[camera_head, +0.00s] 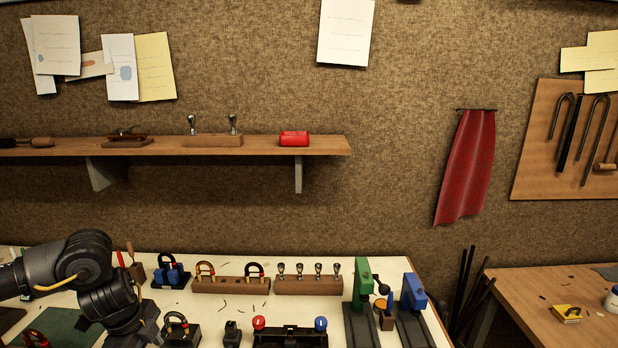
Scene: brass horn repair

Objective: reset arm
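My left arm (85,270) comes in from the left over the white-topped workbench (230,308) and bends downward. Its lower end leaves the bottom edge of the picture, and I cannot see the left gripper's fingers. My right arm and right gripper are not in the picture. Whether either gripper holds anything is hidden.
Wooden blocks with horseshoe-shaped parts (230,284) and upright metal pieces (309,285) line the bench's back. A green press (361,295) and a blue press (413,300) stand right. A wall shelf (250,148) hangs above. A wooden table (560,300) stands at right.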

